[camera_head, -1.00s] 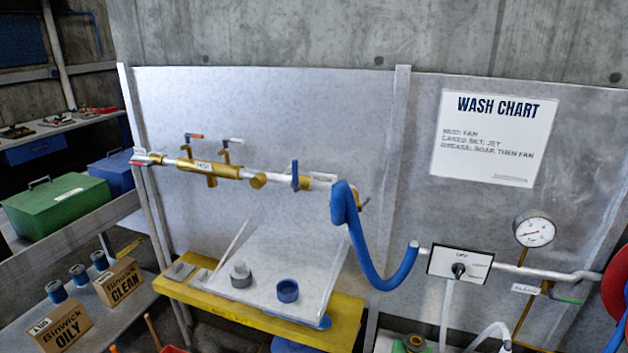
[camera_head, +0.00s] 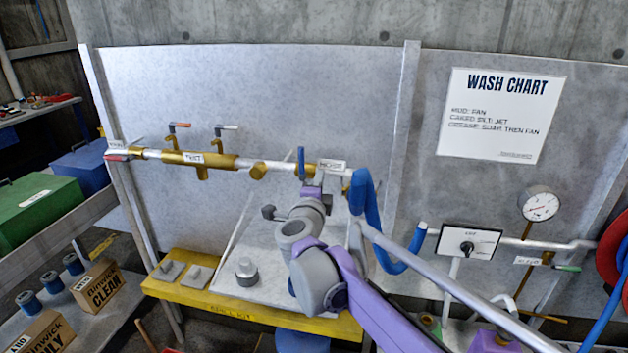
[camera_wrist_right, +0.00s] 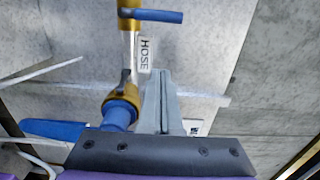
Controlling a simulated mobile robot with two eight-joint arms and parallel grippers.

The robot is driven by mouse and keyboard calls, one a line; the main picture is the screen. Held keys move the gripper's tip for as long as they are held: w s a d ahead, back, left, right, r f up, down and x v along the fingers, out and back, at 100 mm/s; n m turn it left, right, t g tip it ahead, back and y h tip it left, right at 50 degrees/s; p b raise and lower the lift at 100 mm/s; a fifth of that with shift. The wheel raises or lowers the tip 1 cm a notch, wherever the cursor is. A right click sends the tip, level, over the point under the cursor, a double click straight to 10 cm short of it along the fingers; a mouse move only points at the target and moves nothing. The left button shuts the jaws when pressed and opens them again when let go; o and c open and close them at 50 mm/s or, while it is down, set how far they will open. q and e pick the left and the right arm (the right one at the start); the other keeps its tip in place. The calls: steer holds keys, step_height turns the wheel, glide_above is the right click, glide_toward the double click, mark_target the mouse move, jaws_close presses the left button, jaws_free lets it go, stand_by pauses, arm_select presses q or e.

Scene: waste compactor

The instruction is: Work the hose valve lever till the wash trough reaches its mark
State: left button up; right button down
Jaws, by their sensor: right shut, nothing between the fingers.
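The hose valve lever (camera_head: 301,163) is a blue handle on the brass fitting of the pipe, left of the HOSE label (camera_head: 332,164). It stands upright across the pipe. The lever also shows at the top of the right wrist view (camera_wrist_right: 160,16), square to the pipe. My right gripper (camera_head: 314,188) is just below the pipe, near the lever and label. In the right wrist view its fingers (camera_wrist_right: 163,85) are together and empty, beside the HOSE label and apart from the lever. I cannot identify the wash trough or its mark surely. My left gripper is out of view.
The blue hose (camera_head: 362,200) hangs right of my gripper. Red (camera_head: 180,125) and white (camera_head: 227,127) handled valves sit left on the pipe. A yellow bench (camera_head: 240,308) stands below.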

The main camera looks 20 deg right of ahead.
mark_target(301, 159)
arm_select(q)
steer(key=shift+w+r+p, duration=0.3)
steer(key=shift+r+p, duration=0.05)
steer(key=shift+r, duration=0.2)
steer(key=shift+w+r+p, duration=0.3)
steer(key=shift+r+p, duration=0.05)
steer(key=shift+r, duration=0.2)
arm_select(e)
steer(key=w, duration=0.8)
steer(key=shift+w+d, duration=0.25)
steer(key=shift+d, duration=0.1)
